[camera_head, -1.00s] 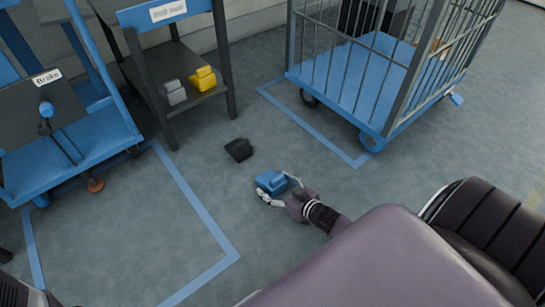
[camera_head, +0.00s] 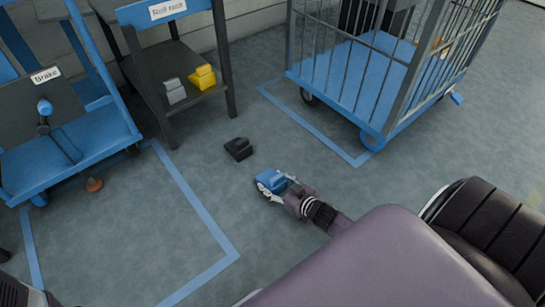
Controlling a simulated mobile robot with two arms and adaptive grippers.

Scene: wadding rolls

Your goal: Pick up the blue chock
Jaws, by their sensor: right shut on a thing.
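The blue chock (camera_head: 270,179) is on or just above the floor in the middle of the head view. My right gripper (camera_head: 275,184) is shut on it, with one finger along its near left side and the other along its right side. The fingers hide part of the chock's lower edge. I cannot tell whether the chock touches the floor. My left gripper is not in view.
A black chock (camera_head: 238,149) lies on the floor just beyond. Grey (camera_head: 174,91) and yellow (camera_head: 203,77) chocks sit on a dark rack shelf (camera_head: 180,110). A blue cart (camera_head: 75,155) stands left, a cage trolley (camera_head: 350,85) upper right.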

